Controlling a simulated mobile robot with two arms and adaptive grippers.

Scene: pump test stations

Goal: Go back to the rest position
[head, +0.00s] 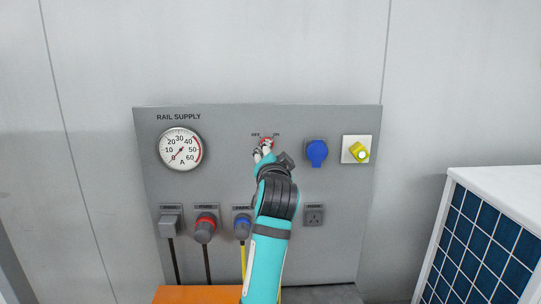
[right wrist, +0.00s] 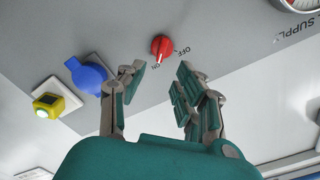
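My right gripper (head: 262,151) is in front of the grey rail supply panel (head: 230,182) in the head view, partly hiding a red knob (head: 267,142) marked OFF and ON. In the right wrist view my right gripper (right wrist: 156,82) is open and empty. The red knob (right wrist: 161,46) lies beyond the gap between its fingertips, with its white mark toward ON. I cannot see my left gripper.
The panel carries a gauge (head: 181,149), a blue capped socket (head: 317,152), a yellow switch (head: 360,152) and several plugs with cables below. A white unit with a blue grid (head: 488,240) stands at right. An orange surface (head: 197,295) lies at the bottom.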

